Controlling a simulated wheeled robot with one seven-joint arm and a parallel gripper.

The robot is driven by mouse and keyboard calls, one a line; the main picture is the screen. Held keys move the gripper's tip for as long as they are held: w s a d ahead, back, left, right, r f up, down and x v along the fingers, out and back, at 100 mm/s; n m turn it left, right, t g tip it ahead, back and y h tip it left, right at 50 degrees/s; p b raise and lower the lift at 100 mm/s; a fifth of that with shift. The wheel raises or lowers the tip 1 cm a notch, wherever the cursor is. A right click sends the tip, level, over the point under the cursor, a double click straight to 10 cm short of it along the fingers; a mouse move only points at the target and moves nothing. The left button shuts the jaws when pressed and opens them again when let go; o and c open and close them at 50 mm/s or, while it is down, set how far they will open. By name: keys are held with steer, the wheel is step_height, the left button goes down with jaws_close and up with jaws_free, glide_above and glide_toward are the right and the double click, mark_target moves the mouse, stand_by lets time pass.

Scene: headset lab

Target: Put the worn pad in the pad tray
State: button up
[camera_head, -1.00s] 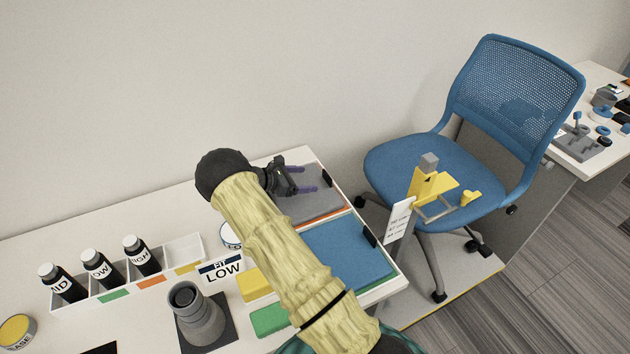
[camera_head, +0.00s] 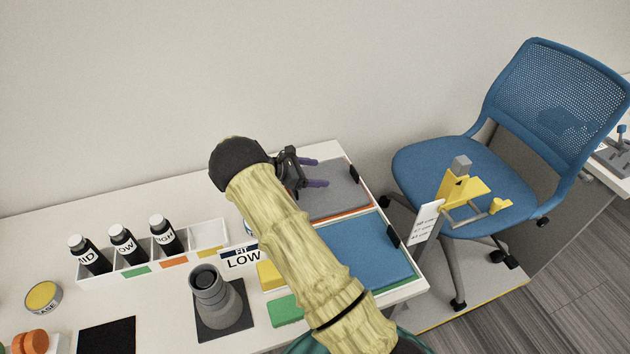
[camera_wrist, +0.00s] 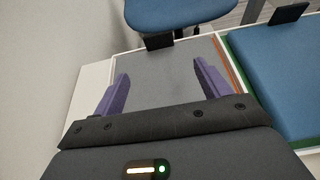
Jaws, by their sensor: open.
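My gripper (camera_head: 312,172) is open and empty. Its two purple fingers are apart over a flat grey tray-like panel (camera_head: 342,192) with an orange edge at the back right of the table. In the wrist view the grey panel (camera_wrist: 165,75) shows bare between and beyond the fingers. A blue panel (camera_head: 362,252) with a green edge lies beside it, nearer the front. No label shows which is the pad tray. Orange round pieces (camera_head: 32,342), pad-like, are cut off at the lower left corner. I cannot tell whether one is the worn pad.
Labelled bottles (camera_head: 125,244) stand in a white rack (camera_head: 208,236). A grey cup-like fixture (camera_head: 215,298), green block (camera_head: 286,310), yellow tin (camera_head: 42,297) and black mat (camera_head: 107,337) are on the table (camera_head: 165,205). A blue chair (camera_head: 460,165) and yellow stand (camera_head: 458,190) are to the right.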

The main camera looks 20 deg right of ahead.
steer(key=shift+s+d+r+m+y, duration=0.1)
steer(key=shift+s+r+m+y, duration=0.15)
steer(key=shift+s+m+y, duration=0.1)
steer(key=s+a+r+m+t+y, duration=0.1)
steer(key=s+a+r+m+y, duration=0.2)
steer(key=s, duration=0.6)
steer(key=s+a+r+m+y, duration=0.3)
steer(key=s+r+m+y, duration=0.2)
steer(key=s+m, duration=0.3)
steer(key=s+a+r+m+t+y, duration=0.1)
steer(key=s+a+r+m+y, duration=0.2)
steer(key=s+m, duration=0.3)
steer(key=s+a+y, duration=0.1)
steer(key=s, duration=0.4)
steer(key=shift+s+r+t+y, duration=0.3)
steer(key=shift+r+y, duration=0.05)
steer(key=shift+r, duration=0.05)
